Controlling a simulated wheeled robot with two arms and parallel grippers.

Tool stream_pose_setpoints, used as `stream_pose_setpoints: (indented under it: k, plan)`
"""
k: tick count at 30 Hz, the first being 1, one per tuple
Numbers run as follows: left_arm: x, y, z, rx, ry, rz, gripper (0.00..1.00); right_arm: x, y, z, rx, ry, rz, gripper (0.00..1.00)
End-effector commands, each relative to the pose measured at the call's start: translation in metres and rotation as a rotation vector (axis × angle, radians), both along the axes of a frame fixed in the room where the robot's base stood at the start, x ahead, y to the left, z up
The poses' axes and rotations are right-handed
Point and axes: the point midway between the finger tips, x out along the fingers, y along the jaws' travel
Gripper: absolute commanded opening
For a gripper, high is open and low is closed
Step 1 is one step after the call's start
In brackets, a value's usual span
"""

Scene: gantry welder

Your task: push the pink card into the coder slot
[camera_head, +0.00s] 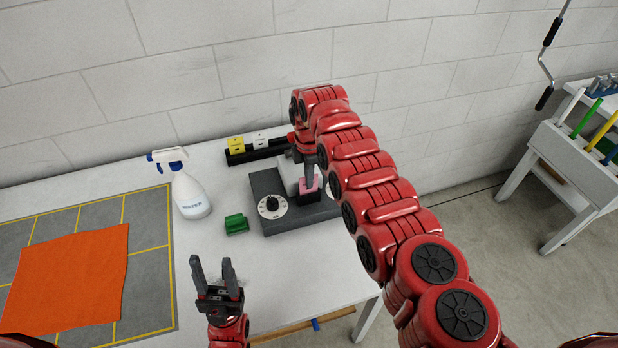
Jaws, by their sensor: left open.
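The coder (275,221) is a dark grey box with a black dial on its front left and a light grey block on top. The pink card (309,186) shows as a small pink patch at a black part of the coder. My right gripper (309,172) points down over the coder, its fingertips at the pink card. The arm and the small view hide whether its fingers grip the card, and how deep the card sits in the slot. My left gripper (217,272) is open and empty above the table's front edge, apart from the coder.
A green block (236,224) lies left of the coder. A white spray bottle (190,193) stands further left, beside a gridded grey mat (148,230) with an orange cloth (70,278). A black rack (240,156) holds yellow and white cards behind the coder.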

Motion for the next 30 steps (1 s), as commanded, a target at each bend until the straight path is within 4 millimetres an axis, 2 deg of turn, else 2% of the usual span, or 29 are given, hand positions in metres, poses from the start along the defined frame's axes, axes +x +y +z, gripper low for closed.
stream_pose_setpoints:
  k: [30]
  plan:
    - [0.0, 0.0, -0.027, 0.0, 0.0, 0.0, 0.5, 0.0, 0.0, -0.026, 0.0, 0.0, 0.0, 0.0]
